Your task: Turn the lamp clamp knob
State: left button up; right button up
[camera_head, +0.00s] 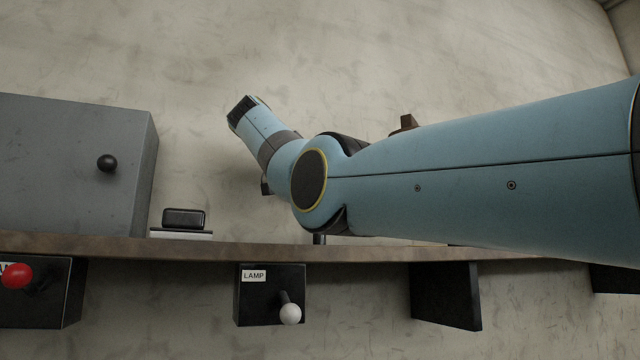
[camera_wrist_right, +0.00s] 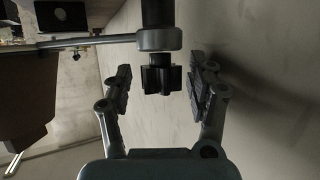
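In the right wrist view a black lobed clamp knob (camera_wrist_right: 157,79) sits under a grey round collar (camera_wrist_right: 159,39) on a dark post (camera_wrist_right: 158,12). My right gripper (camera_wrist_right: 159,75) is open, with one finger on each side of the knob. A gap shows between the knob and each finger, narrower on the right. In the head view my right arm reaches in from the right; its gripper and the clamp knob cannot be made out there. A black box labelled LAMP (camera_head: 252,298) with a white ball-ended lever (camera_head: 290,313) hangs under the shelf edge. My left gripper is not in view.
The brown shelf (camera_head: 200,247) runs across the head view. A grey cabinet (camera_head: 65,180) with a black knob (camera_head: 107,163) stands at left, beside a small black block (camera_head: 184,218). A red ball-ended lever (camera_head: 17,276) is at lower left. A thin rod (camera_wrist_right: 90,41) runs left from the collar.

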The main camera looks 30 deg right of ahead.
jog(key=shift+n+t, duration=0.3)
